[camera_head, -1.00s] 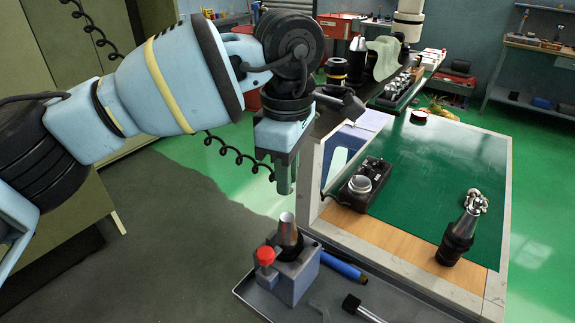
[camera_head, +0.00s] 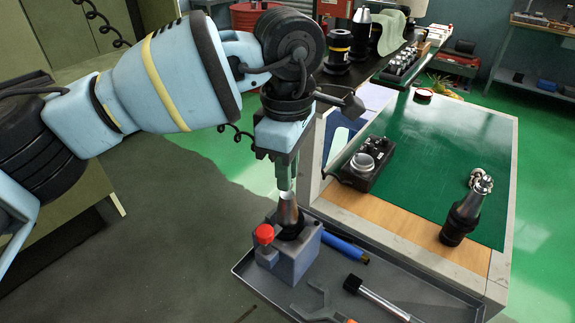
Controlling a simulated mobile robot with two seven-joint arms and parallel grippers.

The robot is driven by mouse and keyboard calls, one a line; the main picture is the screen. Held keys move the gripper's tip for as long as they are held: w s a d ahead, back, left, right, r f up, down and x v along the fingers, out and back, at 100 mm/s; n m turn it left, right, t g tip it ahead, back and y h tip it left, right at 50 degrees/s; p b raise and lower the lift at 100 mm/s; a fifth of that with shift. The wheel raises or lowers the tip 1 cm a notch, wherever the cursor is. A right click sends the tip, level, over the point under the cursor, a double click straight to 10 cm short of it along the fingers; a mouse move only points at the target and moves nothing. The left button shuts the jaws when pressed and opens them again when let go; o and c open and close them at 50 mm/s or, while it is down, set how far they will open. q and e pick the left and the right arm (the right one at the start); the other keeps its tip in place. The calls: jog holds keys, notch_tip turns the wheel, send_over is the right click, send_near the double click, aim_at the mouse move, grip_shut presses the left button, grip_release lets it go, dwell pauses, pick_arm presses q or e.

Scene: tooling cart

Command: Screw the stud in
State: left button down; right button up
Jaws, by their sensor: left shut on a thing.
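A tool holder (camera_head: 289,218) with a shiny metal cone stands upright, cone up, in a grey-blue fixture block (camera_head: 297,258) with a red knob (camera_head: 264,234). My left gripper (camera_head: 286,184) points straight down over the cone and its fingertips are at the cone's top. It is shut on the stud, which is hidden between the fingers. Whether the stud touches the cone's thread cannot be seen. My right gripper is not in view.
The block stands in a grey tray (camera_head: 408,285) with a blue-handled tool (camera_head: 345,249), a black-headed tool (camera_head: 375,296) and a wrench (camera_head: 318,306). A black device (camera_head: 368,170) and another holder (camera_head: 461,217) stand on the green-topped table (camera_head: 430,150).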

pick_arm(q)
jog(key=shift+d+r, duration=0.1)
dwell(0.3)
dwell(0.7)
jog(key=shift+f, duration=0.3)
jog(key=shift+f, duration=0.2)
dwell(0.5)
jog(key=shift+f, duration=0.2)
dwell(0.4)
jog(key=shift+f, duration=0.15)
dwell(0.5)
